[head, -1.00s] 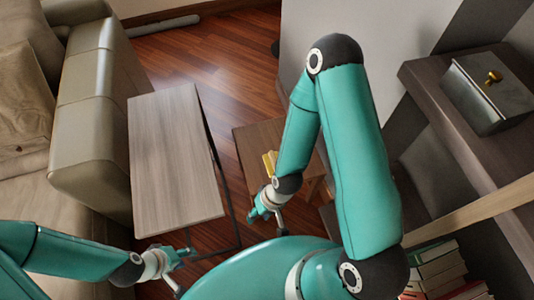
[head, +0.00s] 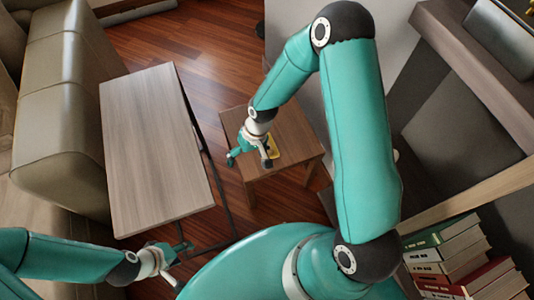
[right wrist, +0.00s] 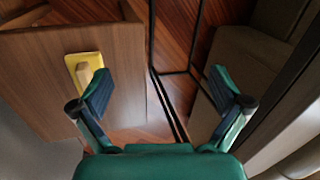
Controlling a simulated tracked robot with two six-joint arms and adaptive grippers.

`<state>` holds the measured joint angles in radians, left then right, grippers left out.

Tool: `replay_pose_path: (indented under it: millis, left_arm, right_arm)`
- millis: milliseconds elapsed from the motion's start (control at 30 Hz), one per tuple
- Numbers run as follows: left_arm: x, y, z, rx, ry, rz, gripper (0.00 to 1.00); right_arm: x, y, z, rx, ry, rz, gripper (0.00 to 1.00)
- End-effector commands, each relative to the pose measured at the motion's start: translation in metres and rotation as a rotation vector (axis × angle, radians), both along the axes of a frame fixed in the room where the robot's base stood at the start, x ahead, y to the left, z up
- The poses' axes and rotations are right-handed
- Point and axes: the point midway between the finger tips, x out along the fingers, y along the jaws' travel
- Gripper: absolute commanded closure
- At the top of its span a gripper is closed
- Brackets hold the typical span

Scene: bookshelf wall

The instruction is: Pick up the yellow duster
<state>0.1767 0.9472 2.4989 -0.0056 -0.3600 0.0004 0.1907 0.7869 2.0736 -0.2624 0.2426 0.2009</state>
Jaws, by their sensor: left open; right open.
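The yellow duster (head: 274,148) lies on a small wooden side table (head: 233,120); my right gripper partly covers it in the head view. In the right wrist view the duster (right wrist: 74,62) shows a yellow pad with a pale wooden block-like handle, left of my left-hand finger. My right gripper (head: 249,161) is open and empty, above the side table's left edge, with the duster to its right in the head view. It also shows open in the right wrist view (right wrist: 160,82). My left gripper (head: 180,263) is open and empty near the coffee table's front end.
A long wooden coffee table (head: 150,150) with dark metal legs stands left of the side table, a floor gap between. A beige sofa (head: 65,130) is at the left. Shelves (head: 465,75) and several books (head: 450,255) are at the right.

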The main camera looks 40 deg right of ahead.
Motion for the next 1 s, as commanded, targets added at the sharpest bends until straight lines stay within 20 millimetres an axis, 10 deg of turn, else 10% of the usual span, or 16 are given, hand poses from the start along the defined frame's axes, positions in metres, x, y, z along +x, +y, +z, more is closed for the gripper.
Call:
replay_pose_path:
  millis: [100,400,1000]
  left_arm:
    - [0.000,0.000,-0.056,0.000,0.000,0.000,0.48]
    - [0.000,0.000,-0.094,0.000,-0.001,0.000,0.48]
    - [0.000,0.000,-0.111,0.000,-0.001,0.000,0.48]
  right_arm:
    - [0.042,-0.048,-0.018,-0.096,0.001,-0.017,0.00]
    - [0.075,-0.124,0.005,-0.270,0.042,-0.087,0.00]
    - [0.074,-0.127,-0.096,-0.279,0.049,-0.089,0.00]
